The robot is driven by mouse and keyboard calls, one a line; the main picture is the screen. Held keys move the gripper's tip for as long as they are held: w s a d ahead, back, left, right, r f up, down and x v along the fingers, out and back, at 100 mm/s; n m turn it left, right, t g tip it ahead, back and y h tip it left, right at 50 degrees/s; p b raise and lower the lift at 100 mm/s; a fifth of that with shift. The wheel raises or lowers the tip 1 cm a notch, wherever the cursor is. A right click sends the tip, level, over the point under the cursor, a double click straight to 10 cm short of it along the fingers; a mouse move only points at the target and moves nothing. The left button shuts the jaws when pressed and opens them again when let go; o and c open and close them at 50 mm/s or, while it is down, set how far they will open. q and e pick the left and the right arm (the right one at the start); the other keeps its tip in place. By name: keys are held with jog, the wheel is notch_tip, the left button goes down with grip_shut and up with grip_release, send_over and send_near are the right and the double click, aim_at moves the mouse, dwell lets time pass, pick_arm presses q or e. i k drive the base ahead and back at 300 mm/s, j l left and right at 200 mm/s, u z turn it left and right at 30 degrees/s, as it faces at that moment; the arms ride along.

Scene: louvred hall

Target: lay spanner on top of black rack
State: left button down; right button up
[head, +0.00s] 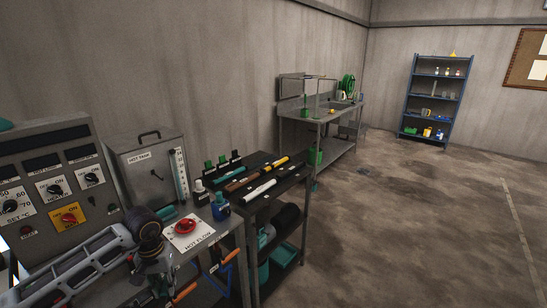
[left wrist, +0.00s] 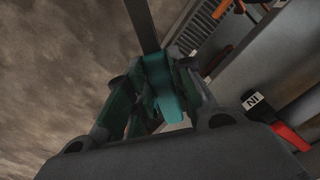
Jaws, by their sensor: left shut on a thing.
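My left gripper (left wrist: 160,88) is shut on a tool with a teal grip (left wrist: 160,80) and a flat grey shank; it looks like the spanner, but its far end is cut off. In the head view my left gripper (head: 156,284) is low at the left, in front of the bench, and the held tool is hard to make out there. The black rack (head: 278,203) stands to the right of the gripper, beyond the bench end. Several tools and bottles lie or stand on its top. My right gripper is out of view.
The grey bench carries a control panel (head: 45,165), a hot tank (head: 150,170), a red valve (head: 186,226) and a blue bottle (head: 221,206). Orange-handled tools (head: 220,265) hang at its front. A sink table (head: 325,115) and blue shelf (head: 437,100) stand farther off. The floor at right is clear.

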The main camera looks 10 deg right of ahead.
aim_at(258, 155)
jog(key=i+l+z, duration=0.2)
jog(key=z, duration=0.2)
jog(key=i+l+z, duration=0.2)
jog(key=z, duration=0.25)
jog(key=i+l+z, duration=0.25)
jog(key=z, duration=0.15)
jog(key=i+l+z, duration=0.1)
jog(key=i+z, duration=0.25)
jog(key=i, duration=0.2)
jog(key=i+u, duration=0.15)
jog(key=i, duration=0.4)
jog(key=i+l+u, duration=0.2)
jog(key=i, duration=0.35)
jog(key=i+u, duration=0.75)
jog(key=i+l+u, duration=0.2)
jog(key=i+u, duration=0.2)
jog(key=i+l+u, duration=0.1)
jog(key=i, duration=0.2)
